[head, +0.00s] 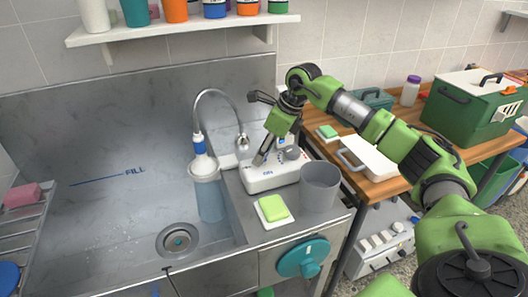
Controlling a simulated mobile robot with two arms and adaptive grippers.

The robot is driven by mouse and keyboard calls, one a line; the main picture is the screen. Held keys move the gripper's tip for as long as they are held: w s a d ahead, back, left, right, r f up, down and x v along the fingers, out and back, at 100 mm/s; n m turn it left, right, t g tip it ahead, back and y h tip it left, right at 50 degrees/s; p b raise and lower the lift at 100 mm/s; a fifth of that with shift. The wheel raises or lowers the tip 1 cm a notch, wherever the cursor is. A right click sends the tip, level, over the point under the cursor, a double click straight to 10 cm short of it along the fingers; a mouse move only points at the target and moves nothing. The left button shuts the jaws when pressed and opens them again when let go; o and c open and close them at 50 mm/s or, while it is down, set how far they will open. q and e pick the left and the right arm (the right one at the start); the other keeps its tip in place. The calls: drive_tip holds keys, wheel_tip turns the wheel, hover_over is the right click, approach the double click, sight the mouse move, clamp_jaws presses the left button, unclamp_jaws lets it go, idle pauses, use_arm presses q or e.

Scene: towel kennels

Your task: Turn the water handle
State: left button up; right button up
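A white unit (268,178) with a dial and small blue marking sits on the steel counter right of the basin. A curved metal faucet (213,93) rises behind the basin. A teal round handle (303,257) is on the counter's front face. I cannot tell which part is the water handle. My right gripper (260,158) comes in from the right and points down at the top of the white unit, by its grey knob (291,152). Whether it touches is unclear, and its finger gap is too small to judge. My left gripper is not in view.
A grey cup (320,187) and a green sponge (272,206) are on the counter. A wooden table (400,180) with a green case (472,110) is at right.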

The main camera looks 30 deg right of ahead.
drive_tip(key=shift+d+n+y, duration=0.1)
drive_tip(key=shift+n+y, duration=0.3)
drive_tip(key=shift+n, duration=0.8)
drive_tip(key=o, duration=1.1)
drive_tip(key=v, duration=1.2)
drive_tip(key=shift+w, duration=0.3)
drive_tip(key=shift+g, duration=0.3)
